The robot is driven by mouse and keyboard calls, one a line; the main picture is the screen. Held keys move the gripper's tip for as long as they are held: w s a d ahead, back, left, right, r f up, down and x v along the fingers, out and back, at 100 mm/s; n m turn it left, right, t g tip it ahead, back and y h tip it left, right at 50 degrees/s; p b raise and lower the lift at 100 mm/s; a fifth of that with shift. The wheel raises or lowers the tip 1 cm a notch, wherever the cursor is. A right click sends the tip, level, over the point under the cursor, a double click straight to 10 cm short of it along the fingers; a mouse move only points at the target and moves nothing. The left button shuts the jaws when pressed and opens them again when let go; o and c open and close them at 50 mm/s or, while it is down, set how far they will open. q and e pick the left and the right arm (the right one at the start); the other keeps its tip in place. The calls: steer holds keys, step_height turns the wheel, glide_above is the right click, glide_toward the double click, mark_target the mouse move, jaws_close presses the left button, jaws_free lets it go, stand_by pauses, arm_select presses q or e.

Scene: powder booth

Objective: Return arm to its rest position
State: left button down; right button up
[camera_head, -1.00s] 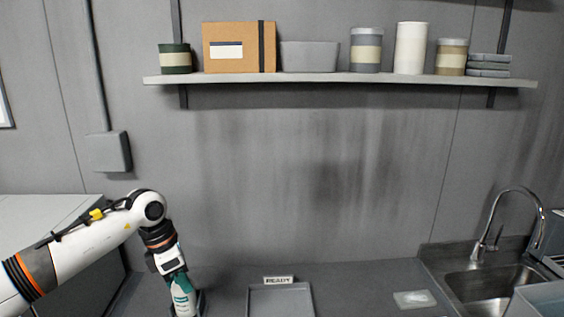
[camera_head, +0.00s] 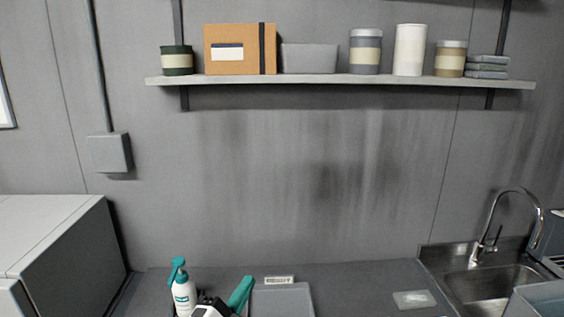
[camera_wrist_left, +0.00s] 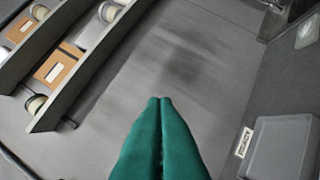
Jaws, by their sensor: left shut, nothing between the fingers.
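My left gripper (camera_head: 247,281) shows low in the head view, its teal fingers pointing up and to the right, beside the tray. In the left wrist view its fingers (camera_wrist_left: 160,102) are pressed together with nothing between them, pointing toward the wall. A white spray bottle with a teal head (camera_head: 183,293) stands upright on the counter, just left of the gripper and apart from the fingers. Its lower part is cut off by the frame and partly hidden by my wrist. My right gripper is not in view.
A grey tray (camera_head: 296,298) lies beside the gripper, behind it a READY sign (camera_head: 279,280). A clear packet (camera_head: 414,300) lies near the sink (camera_head: 490,283). A loaded shelf (camera_head: 340,80) hangs above. A grey cabinet (camera_head: 60,240) stands at left. Mid-counter is clear.

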arm_select(q)
steer(key=s+a+f+n+g+y, duration=0.45)
steer(key=a+f+n+y, duration=0.3)
steer(key=f, duration=0.25)
steer(key=s+a+f+n+g, duration=0.4)
steer(key=s+f, duration=0.3)
steer(key=s, duration=0.5)
steer(key=s+a+f+n+g, duration=0.2)
steer(key=s+f+n+g, duration=0.2)
steer(key=s+f+g, duration=0.5)
step_height(320, 180, down, 25)
steer(key=s+t+b, duration=0.1)
steer(key=s+b, duration=0.2)
steer(key=b, duration=0.1)
steer(key=s+a+f+b, duration=0.1)
steer(key=s+f, duration=0.7)
steer(key=f, duration=0.2)
steer(key=s+a+f+g+b, duration=0.1)
steer(key=s+f, duration=0.7)
steer(key=f, duration=0.3)
steer(key=shift+s+a+m+b, duration=0.35)
steer(key=shift+s+a+m, duration=0.05)
steer(key=shift+m, duration=0.05)
